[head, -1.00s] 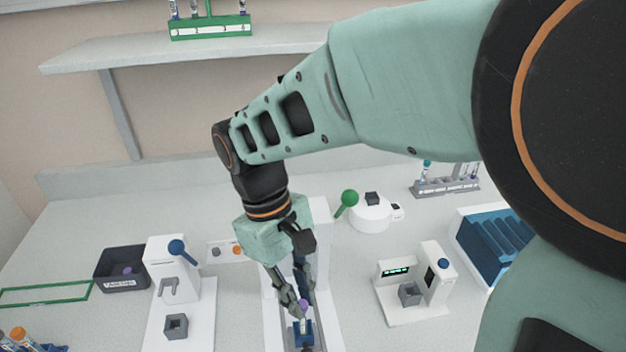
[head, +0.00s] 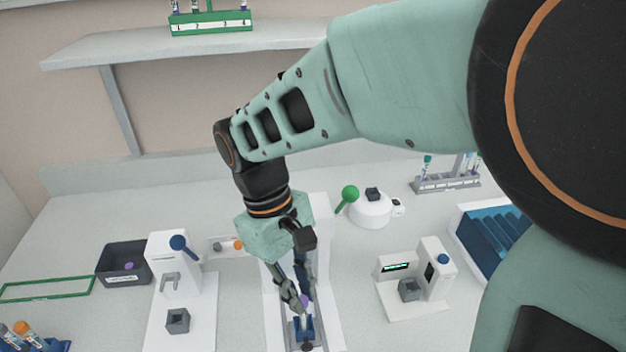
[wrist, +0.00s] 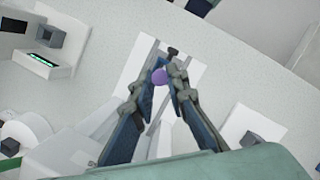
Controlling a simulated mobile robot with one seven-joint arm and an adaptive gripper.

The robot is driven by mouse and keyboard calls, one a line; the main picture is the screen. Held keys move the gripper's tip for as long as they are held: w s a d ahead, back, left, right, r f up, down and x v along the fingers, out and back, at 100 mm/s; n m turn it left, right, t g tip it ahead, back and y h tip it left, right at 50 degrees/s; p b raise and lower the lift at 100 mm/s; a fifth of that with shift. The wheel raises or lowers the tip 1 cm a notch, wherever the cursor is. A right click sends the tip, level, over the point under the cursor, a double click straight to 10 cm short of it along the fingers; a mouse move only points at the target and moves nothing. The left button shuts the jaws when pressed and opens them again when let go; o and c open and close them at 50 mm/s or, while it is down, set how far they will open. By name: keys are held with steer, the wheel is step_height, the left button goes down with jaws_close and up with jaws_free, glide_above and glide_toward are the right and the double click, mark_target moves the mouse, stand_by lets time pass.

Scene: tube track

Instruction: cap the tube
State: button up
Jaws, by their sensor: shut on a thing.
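My gripper (head: 303,298) reaches down over the white station in the middle of the bench. It is shut on a purple cap (head: 304,300); the cap also shows between my fingertips in the wrist view (wrist: 158,76). Below the cap, a blue holder (head: 297,329) sits in the station's channel. A pale, narrow piece that looks like the tube (head: 303,321) stands in the holder just under the cap. I cannot tell whether cap and tube touch. The fingers hide part of this area.
A dark bin (head: 108,265) and a white device with a blue-knobbed lever (head: 178,242) stand left. A device with a lit display (head: 396,267), a round white device (head: 370,211) and a blue rack (head: 492,240) stand right. A shelf (head: 120,47) is above.

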steer(key=shift+f, duration=0.3)
stand_by(0.5)
steer(key=o, duration=0.7)
steer(key=shift+o, duration=0.2)
steer(key=v, duration=1.2)
stand_by(0.4)
